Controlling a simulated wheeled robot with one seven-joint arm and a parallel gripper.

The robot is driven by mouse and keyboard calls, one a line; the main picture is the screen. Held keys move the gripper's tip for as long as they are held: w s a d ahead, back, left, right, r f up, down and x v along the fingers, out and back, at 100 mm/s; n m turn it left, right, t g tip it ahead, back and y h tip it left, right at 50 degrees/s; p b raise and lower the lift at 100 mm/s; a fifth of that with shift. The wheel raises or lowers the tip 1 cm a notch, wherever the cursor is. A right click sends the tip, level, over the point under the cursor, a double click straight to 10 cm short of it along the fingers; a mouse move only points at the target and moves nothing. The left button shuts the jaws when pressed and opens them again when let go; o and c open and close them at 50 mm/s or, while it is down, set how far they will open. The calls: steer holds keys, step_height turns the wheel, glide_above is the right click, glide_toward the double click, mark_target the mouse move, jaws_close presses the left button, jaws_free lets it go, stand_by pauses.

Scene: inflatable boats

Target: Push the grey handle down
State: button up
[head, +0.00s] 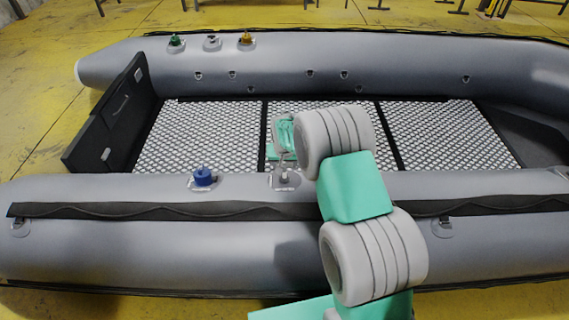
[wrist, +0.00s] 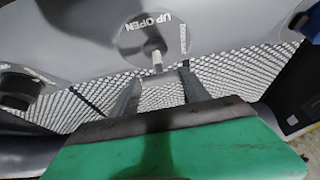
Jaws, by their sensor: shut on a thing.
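The grey handle (head: 284,176) sits on a round plate on top of the near boat tube, right of the blue handle (head: 203,176). In the wrist view, the grey handle (wrist: 157,58) stands out from a disc marked "UP OPEN". My gripper (head: 286,163) is right at it on the inner side of the tube. In the wrist view, the fingers of my gripper (wrist: 158,71) lie on either side of its lower end, shut on it. The exact contact is hard to see.
The patterned floor panels (head: 205,130) are clear. A black transom board (head: 112,115) closes the left end.

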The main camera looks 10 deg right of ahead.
mark_target(285, 172)
jaws_close()
steer(key=f+b, duration=0.2)
steer(key=f, duration=0.1)
steer(key=shift+s+f, duration=0.1)
steer(key=shift+s, duration=0.3)
steer(key=o, duration=1.1)
jaws_free()
steer(key=shift+o, duration=1.4)
